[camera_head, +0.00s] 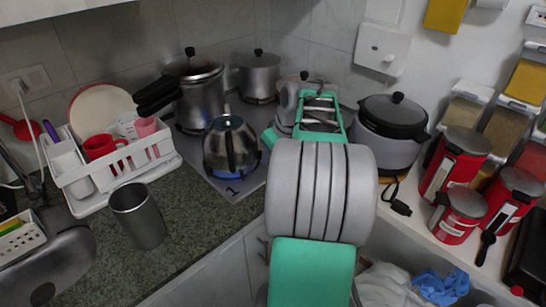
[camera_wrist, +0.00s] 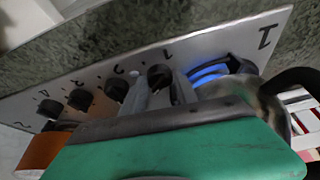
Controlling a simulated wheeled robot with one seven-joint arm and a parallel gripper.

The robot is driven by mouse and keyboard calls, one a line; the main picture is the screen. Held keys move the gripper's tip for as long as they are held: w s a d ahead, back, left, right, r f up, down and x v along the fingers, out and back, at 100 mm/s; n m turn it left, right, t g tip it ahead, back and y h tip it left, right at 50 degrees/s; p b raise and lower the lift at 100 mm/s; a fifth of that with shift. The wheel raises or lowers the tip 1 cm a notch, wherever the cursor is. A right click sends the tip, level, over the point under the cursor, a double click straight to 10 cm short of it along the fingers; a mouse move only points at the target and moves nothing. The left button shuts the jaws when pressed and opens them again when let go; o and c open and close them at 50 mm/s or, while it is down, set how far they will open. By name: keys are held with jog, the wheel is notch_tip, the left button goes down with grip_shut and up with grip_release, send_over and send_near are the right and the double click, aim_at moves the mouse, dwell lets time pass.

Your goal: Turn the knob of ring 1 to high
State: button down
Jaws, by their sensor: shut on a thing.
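In the wrist view, a dark knob (camera_wrist: 160,76) sits on the silver cooktop panel beside a small printed 1. My gripper (camera_wrist: 155,94) is at this knob and shut on it, its grey fingers partly hidden by my green wrist part. Blue flame (camera_wrist: 210,73) shows at ring 1, near the large printed 1. In the head view, a steel kettle (camera_head: 231,148) stands on ring 1 with blue light under it. My arm hides the gripper and the knobs there.
Several other knobs (camera_wrist: 117,90) line the panel to the left. A steel pot (camera_head: 196,95) and a smaller pot (camera_head: 259,76) stand behind the kettle. A dish rack (camera_head: 110,160) and a steel cup (camera_head: 138,215) are on the left counter. A grey lidded pot (camera_head: 390,130) stands right.

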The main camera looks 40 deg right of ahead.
dwell(0.4)
jog(key=c, duration=0.9)
grip_release()
jog(key=shift+c, duration=0.2)
jog(key=v, duration=0.7)
jog(key=shift+r+p, duration=0.3)
jog(key=shift+r, duration=0.1)
jog(key=shift+s+a, duration=0.1)
jog(key=shift+a, duration=0.05)
